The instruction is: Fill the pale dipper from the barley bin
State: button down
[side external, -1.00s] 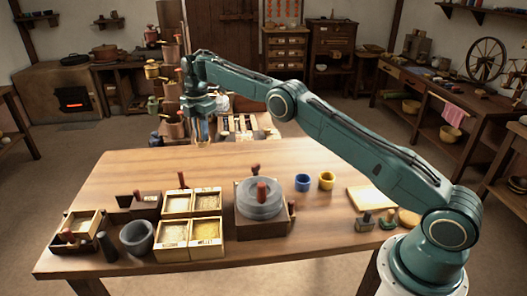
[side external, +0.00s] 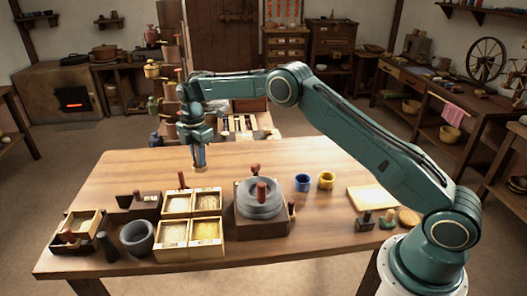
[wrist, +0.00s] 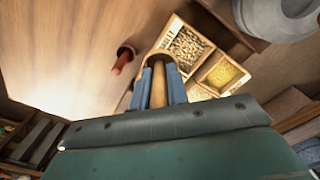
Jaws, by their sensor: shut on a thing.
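My gripper (side external: 199,152) is shut on the pale dipper (side external: 200,169) and holds it above the table, behind the open bins. In the wrist view the dipper's pale wooden handle (wrist: 158,92) stands between the blue fingers of my gripper (wrist: 159,84). The inside of the dipper is hidden. Four small pale boxes of grain stand together: back left (side external: 164,212), back right (side external: 221,212), front left (side external: 170,257) and front right (side external: 208,252). The front right grain looks yellower. I cannot read the labels, so which bin is barley is unclear.
A grey mortar (side external: 137,239) stands left of the bins. A red-handled tool (wrist: 123,60) is near the bins.

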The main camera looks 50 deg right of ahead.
jog(key=s+a+f, duration=0.3)
jog(key=s+f, duration=0.1)
jog(key=s, duration=0.1)
jog(key=shift+f, duration=0.15)
dwell(0.4)
jog(key=shift+f, duration=4.05)
jog(key=shift+w, duration=0.1)
notch_tip(320, 180, up, 8)
dwell(0.4)
